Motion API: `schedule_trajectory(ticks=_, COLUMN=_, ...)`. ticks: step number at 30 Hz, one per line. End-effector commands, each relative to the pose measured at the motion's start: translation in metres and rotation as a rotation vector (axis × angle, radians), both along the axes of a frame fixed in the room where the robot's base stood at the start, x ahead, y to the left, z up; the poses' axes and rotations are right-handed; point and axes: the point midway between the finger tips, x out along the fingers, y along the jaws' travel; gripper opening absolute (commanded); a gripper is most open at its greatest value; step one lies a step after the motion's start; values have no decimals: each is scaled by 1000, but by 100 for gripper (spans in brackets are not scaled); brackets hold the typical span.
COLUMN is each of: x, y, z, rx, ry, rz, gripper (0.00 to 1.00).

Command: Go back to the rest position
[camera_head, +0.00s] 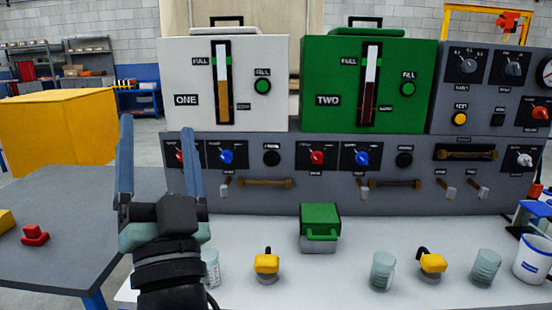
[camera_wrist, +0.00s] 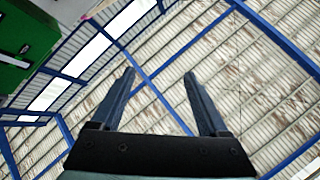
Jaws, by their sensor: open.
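My gripper (camera_head: 158,140) is at the left of the head view, raised in front of the left side of the panel with its two blue fingers pointing up. The fingers are spread apart and nothing is between them. In the wrist view my gripper (camera_wrist: 160,76) is also open and empty, with the roof behind it. It touches nothing that I can see. My arm hides part of the panel's lower left and part of a clear cup (camera_head: 211,268).
A white unit (camera_head: 185,60) and a green unit (camera_head: 320,85) stand on the grey knob panel (camera_head: 300,204). On the white counter (camera_head: 340,288) are a green box (camera_head: 320,216), yellow-handled items (camera_head: 266,264), clear cups (camera_head: 383,270) and a white bucket (camera_head: 532,262). A grey table (camera_head: 75,225) stands left.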

Motion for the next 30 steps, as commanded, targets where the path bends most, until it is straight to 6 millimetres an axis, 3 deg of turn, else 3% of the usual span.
schedule_trajectory(ticks=1, x=-16, y=-23, z=32, rx=-68, ry=-56, rz=-93, gripper=78)
schedule_trajectory(ticks=3, x=-36, y=-49, z=63, rx=-160, ry=-103, rz=-224, gripper=78)
schedule_trajectory(ticks=6, x=-68, y=-86, z=97, rx=-259, ry=-147, rz=-408, gripper=78)
schedule_trajectory(ticks=11, x=-123, y=-141, z=133, rx=-357, ry=-175, rz=-696, gripper=78)
schedule_trajectory(ticks=12, x=-120, y=-139, z=151, rx=-361, ry=-168, rz=-691, gripper=78)
schedule_trajectory(ticks=17, x=-117, y=-137, z=191, rx=-359, ry=-164, rz=-680, gripper=78)
schedule_trajectory(ticks=30, x=-116, y=-135, z=318, rx=-358, ry=-164, rz=-673, gripper=78)
